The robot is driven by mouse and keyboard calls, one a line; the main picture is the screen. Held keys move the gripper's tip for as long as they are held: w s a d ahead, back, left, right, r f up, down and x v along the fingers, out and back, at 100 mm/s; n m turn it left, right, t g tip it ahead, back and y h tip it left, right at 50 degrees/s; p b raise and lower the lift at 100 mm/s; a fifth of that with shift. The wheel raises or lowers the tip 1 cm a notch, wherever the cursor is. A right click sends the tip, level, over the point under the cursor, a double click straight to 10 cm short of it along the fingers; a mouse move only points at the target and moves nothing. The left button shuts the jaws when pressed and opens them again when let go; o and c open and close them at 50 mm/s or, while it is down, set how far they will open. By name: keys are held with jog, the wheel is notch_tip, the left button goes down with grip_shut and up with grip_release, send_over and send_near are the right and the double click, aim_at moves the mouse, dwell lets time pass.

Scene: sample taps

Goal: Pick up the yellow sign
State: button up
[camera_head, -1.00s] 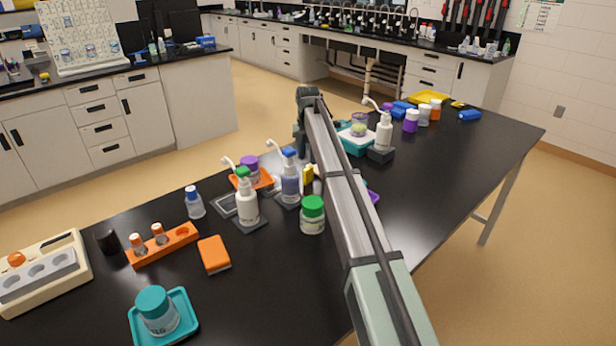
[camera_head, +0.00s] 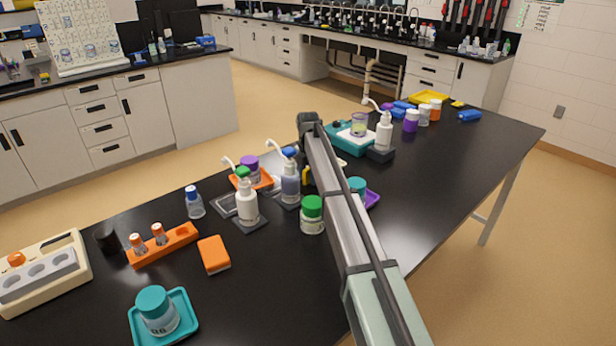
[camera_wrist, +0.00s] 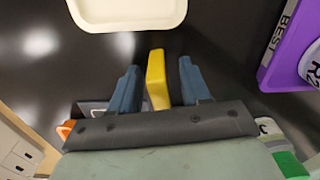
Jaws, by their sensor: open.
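The yellow sign (camera_wrist: 157,80) shows upright in the wrist view, between the two blue-grey fingers of my gripper (camera_wrist: 159,67). The fingers are open, with a gap on each side of the sign, so they stand around it without visibly touching it.
A purple tray (camera_wrist: 275,70) with a jar lies right of the gripper in the wrist view; a cream tray (camera_wrist: 128,12) lies ahead. In the head view a blue-topped pump bottle (camera_head: 290,183) and the green-lidded jar (camera_head: 312,215) stand close by.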

jog(key=shift+c, duration=0.4)
grip_shut()
